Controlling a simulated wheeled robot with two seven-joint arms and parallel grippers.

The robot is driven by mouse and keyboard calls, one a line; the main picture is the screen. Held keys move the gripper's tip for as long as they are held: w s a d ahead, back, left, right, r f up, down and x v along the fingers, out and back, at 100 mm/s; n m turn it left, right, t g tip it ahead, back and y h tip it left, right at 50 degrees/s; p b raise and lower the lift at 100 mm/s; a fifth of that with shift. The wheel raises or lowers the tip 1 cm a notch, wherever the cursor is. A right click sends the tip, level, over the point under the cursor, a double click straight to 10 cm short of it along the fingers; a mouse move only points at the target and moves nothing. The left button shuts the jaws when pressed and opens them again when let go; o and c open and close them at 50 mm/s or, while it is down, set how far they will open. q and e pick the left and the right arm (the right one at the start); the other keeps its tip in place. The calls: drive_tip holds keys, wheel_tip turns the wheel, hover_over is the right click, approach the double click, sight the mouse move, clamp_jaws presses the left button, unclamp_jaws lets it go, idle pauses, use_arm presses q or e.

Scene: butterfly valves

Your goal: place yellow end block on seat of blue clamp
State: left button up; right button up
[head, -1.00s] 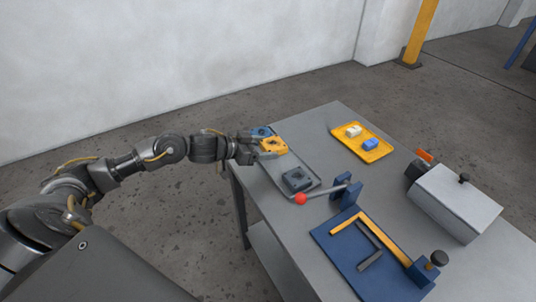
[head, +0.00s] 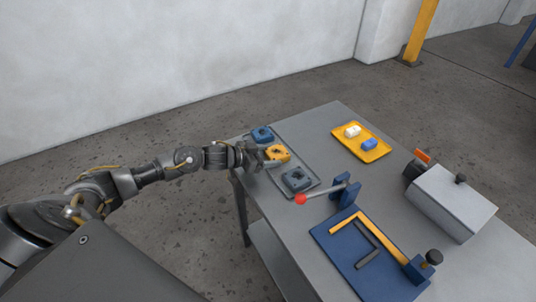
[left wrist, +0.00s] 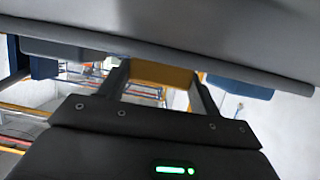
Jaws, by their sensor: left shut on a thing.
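The yellow end block (head: 278,153) is at the grey tray on the table's left side, between two blue-grey blocks. My left gripper (head: 268,158) is shut on it from the left. In the left wrist view the yellow block (left wrist: 162,74) sits between the two fingers (left wrist: 160,88), close to the grey tray surface. I cannot tell whether it touches the tray. The blue clamp (head: 362,255) is a flat blue plate with yellow and dark strips, a blue upright and a dark knob, nearer on the table. My right gripper is out of view.
A blue block (head: 262,135) and a blue-grey block (head: 297,180) flank the yellow one. A lever with a red ball (head: 300,199) reaches toward the tray. A yellow tray (head: 361,143) holds a white and a blue piece. A grey box (head: 452,203) stands at right.

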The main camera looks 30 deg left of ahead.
use_arm(q)
drive_tip(key=shift+f, duration=0.3)
drive_tip(key=o, duration=1.2)
drive_tip(key=shift+o, duration=0.2)
drive_tip(key=shift+f+b, duration=0.1)
drive_tip(key=shift+b, duration=0.55)
drive_tip(key=b+v, duration=0.1)
drive_tip(key=v, duration=0.8)
drive_tip(key=shift+a+r+b, duration=0.2)
drive_tip(key=shift+r+b, duration=0.1)
drive_tip(key=shift+v, duration=0.8)
